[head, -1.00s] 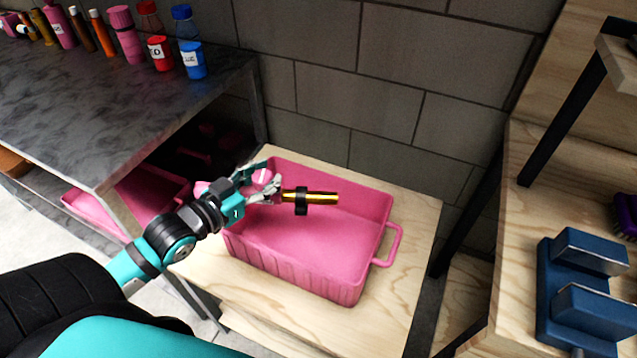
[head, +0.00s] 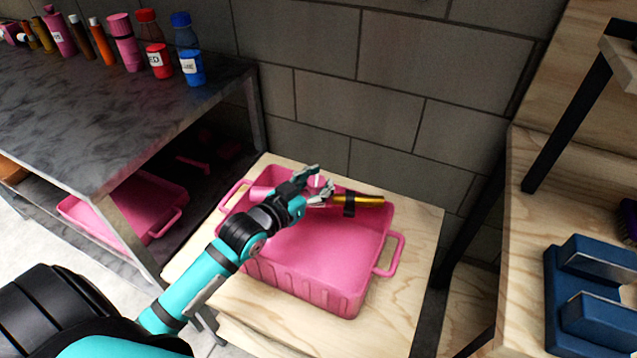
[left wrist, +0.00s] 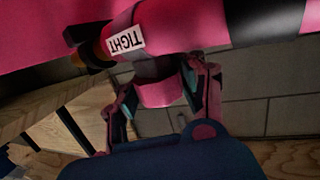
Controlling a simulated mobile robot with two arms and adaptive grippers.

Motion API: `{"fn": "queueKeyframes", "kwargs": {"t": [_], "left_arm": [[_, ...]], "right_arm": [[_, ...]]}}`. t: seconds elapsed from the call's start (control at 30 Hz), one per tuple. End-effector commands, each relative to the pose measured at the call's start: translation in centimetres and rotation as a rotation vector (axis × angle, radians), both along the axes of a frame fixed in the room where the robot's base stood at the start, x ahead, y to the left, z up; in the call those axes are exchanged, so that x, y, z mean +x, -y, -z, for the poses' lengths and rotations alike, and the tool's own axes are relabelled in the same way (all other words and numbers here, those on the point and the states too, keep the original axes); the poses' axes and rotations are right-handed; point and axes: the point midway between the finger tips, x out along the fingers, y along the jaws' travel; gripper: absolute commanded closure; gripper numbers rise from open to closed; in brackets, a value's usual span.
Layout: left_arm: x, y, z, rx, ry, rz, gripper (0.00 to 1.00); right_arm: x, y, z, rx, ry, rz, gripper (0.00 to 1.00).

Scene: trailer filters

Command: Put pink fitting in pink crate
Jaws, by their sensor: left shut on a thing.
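The pink fitting (left wrist: 183,28) has a "TIGHT" label and black bands in the left wrist view. In the head view its gold end with a black band (head: 360,199) sticks out to the right of my left gripper (head: 318,190), and a pink part shows to the left. My left gripper is shut on it and holds it roughly level over the back part of the pink crate (head: 345,300). The crate is open, with a handle at each end, and its visible floor looks empty. The arm hides part of its left side. My right gripper is not in view.
The crate stands on a light wooden table (head: 400,335) against a grey block wall. A dark counter (head: 110,110) at the left carries several bottles, with another pink tray (head: 130,205) on the shelf below. A wooden shelf with blue blocks (head: 595,290) stands at the right.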

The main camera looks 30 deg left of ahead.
Motion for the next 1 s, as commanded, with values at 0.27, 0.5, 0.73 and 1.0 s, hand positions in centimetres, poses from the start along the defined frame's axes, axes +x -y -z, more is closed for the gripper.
{"fn": "queueKeyframes", "kwargs": {"t": [0.27,0.5,0.73,1.0], "left_arm": [[0.0,0.0,0.0,0.0,0.002,0.0,1.0],[0.0,0.0,0.8,0.0,0.002,0.0,1.0],[0.0,0.0,1.2,0.0,0.0,0.0,0.63],[0.0,0.0,1.1,0.0,0.0,0.0,0.35]], "right_arm": [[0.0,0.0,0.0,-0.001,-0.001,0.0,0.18],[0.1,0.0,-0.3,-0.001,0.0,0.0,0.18],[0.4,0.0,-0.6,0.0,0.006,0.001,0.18],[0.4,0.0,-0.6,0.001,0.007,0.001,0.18]]}}
